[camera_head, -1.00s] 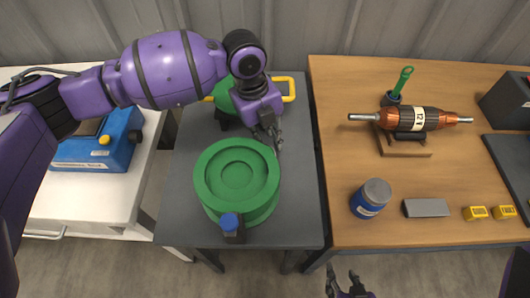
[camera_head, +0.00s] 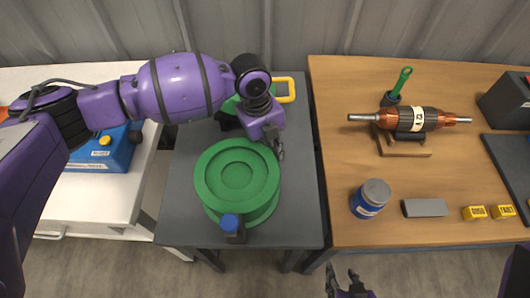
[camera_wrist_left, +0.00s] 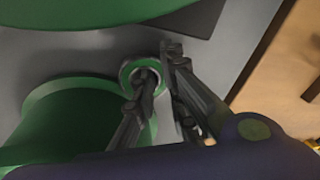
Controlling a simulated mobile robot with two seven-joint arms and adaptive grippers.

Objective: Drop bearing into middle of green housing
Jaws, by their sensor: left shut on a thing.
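The green housing (camera_head: 237,176), a round body with a stepped recess in its middle, stands on the grey table in the head view. Its green side also shows at lower left in the left wrist view (camera_wrist_left: 60,125). My left gripper (camera_head: 278,148) is just beyond the housing's upper right rim. In the left wrist view, its fingers (camera_wrist_left: 160,75) are shut on a small ring with a green edge, which I take as the bearing (camera_wrist_left: 127,72). One finger crosses the ring's opening. The bearing is not clear in the head view. My right gripper (camera_head: 346,284) is empty, with fingers apart, at the bottom edge.
A blue-capped part (camera_head: 231,224) sits at the housing's front. A green object with a yellow handle (camera_head: 285,90) is behind it, partly hidden by my arm. The wooden table (camera_head: 350,220) at right holds a rotor on a stand (camera_head: 405,145) and a blue jar (camera_head: 370,198).

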